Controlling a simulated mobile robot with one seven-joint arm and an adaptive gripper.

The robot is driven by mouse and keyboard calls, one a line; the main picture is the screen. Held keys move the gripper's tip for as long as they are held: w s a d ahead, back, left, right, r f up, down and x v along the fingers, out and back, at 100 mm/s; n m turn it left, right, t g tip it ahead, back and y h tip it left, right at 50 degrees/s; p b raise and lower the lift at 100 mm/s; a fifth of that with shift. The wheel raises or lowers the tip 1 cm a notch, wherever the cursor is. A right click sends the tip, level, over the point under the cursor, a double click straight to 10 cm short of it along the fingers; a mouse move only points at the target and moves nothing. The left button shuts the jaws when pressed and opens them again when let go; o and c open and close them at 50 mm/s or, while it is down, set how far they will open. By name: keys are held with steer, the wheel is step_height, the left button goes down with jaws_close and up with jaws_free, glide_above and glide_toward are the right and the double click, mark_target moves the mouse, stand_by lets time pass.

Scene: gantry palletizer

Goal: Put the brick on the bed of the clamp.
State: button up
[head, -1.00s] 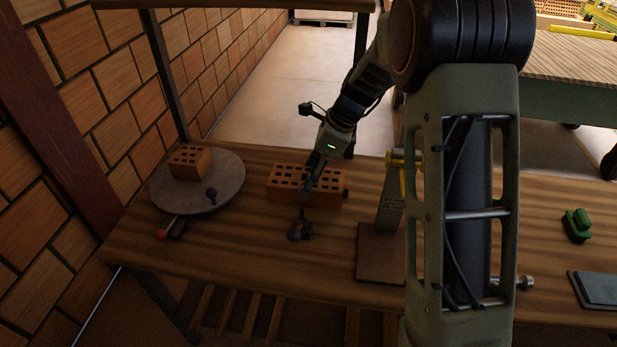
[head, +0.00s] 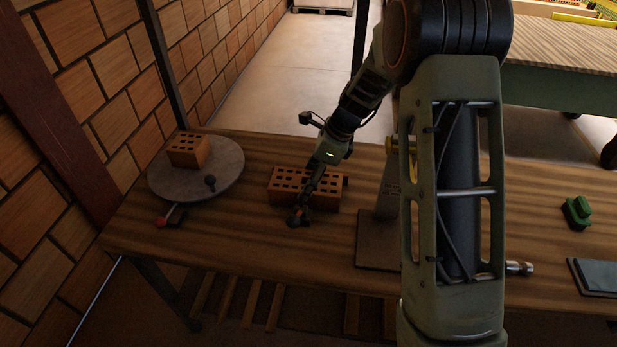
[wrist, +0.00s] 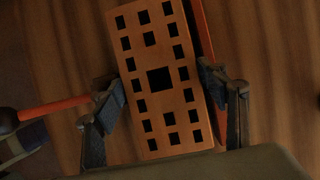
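An orange perforated brick (head: 290,184) lies on the wooden bench; it also shows in the wrist view (wrist: 150,48). My gripper (head: 302,205) is low over it, partly covering it. In the wrist view my gripper (wrist: 160,88) is open, with one finger beside each long side of the brick; I cannot tell whether either touches. A stand with a flat base plate (head: 376,252), a column and a yellow part (head: 411,146) is right of the brick, partly hidden by my arm. I cannot tell whether it is the clamp.
A smaller brick (head: 188,150) sits on a round grey plate (head: 226,168) at the left. An orange bar (wrist: 58,111) with a dark end is left of the fingers in the wrist view.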

steer(key=o, duration=0.3)
steer(key=shift+r, duration=0.1)
steer(key=p+v, duration=0.1)
steer(key=v, duration=1.1)
steer(key=shift+a+r, duration=0.1)
